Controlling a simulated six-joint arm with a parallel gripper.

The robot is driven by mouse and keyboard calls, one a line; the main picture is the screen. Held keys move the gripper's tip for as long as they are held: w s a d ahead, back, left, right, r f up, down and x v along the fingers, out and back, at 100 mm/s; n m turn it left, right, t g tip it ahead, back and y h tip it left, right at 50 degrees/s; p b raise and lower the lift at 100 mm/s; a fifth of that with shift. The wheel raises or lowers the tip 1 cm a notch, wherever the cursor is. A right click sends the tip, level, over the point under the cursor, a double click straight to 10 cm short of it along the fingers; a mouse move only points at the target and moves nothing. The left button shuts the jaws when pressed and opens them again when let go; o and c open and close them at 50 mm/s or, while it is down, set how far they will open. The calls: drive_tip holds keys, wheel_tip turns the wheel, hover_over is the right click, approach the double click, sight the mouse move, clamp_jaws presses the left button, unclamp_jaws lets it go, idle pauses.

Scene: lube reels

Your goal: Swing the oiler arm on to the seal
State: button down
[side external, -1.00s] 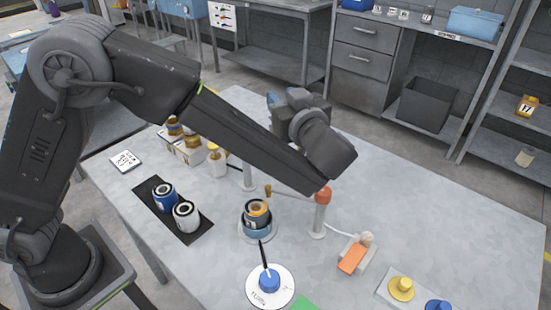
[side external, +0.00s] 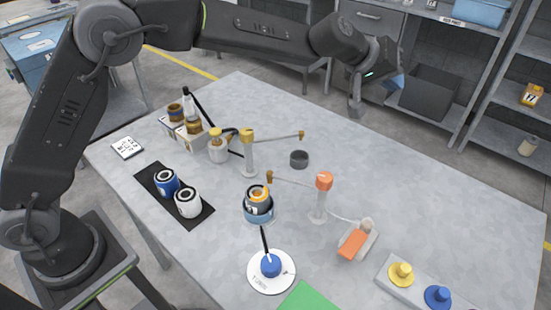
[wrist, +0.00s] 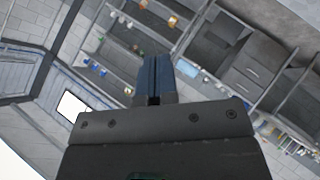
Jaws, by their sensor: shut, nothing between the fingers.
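An orange-capped post (side external: 324,181) stands mid-table with a thin arm (side external: 292,181) reaching left. The arm's brown tip is close to the stacked reel (side external: 258,198) on a blue base; I cannot tell if they touch. A yellow-capped post (side external: 248,135) has a similar arm (side external: 278,138) reaching right, its tip near a dark grey cup (side external: 299,159). Which part is the seal is unclear. My gripper (side external: 356,106) is high beyond the table's far edge, apart from both arms. Its blue fingers (wrist: 154,78) are shut and empty in the wrist view.
A white turn dial (side external: 258,283) with a blue knob lies in front of the reel. An orange paddle (side external: 352,243) and a plate with yellow (side external: 401,273) and blue knobs lie right. Two cans (side external: 187,203) stand on a dark mat.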

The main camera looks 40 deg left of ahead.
drive_tip(key=s+a+f+g+y, duration=0.1)
drive_tip(key=s+a+g+y, duration=0.2)
drive_tip(key=s+a+g, duration=0.4)
drive_tip(key=s+a+g+y, duration=0.2)
drive_tip(key=s+a+g, duration=0.3)
drive_tip(key=a, duration=0.5)
drive_tip(key=s+d+f, duration=0.1)
drive_tip(key=s+f, duration=0.2)
drive_tip(key=f, duration=0.5)
drive_tip(key=s+d+f+n, duration=0.1)
drive_tip(key=s+f, duration=0.2)
drive_tip(key=f, duration=0.5)
drive_tip(key=shift+s+f, duration=0.2)
drive_tip(key=shift+f, duration=0.2)
drive_tip(key=shift+d, duration=0.1)
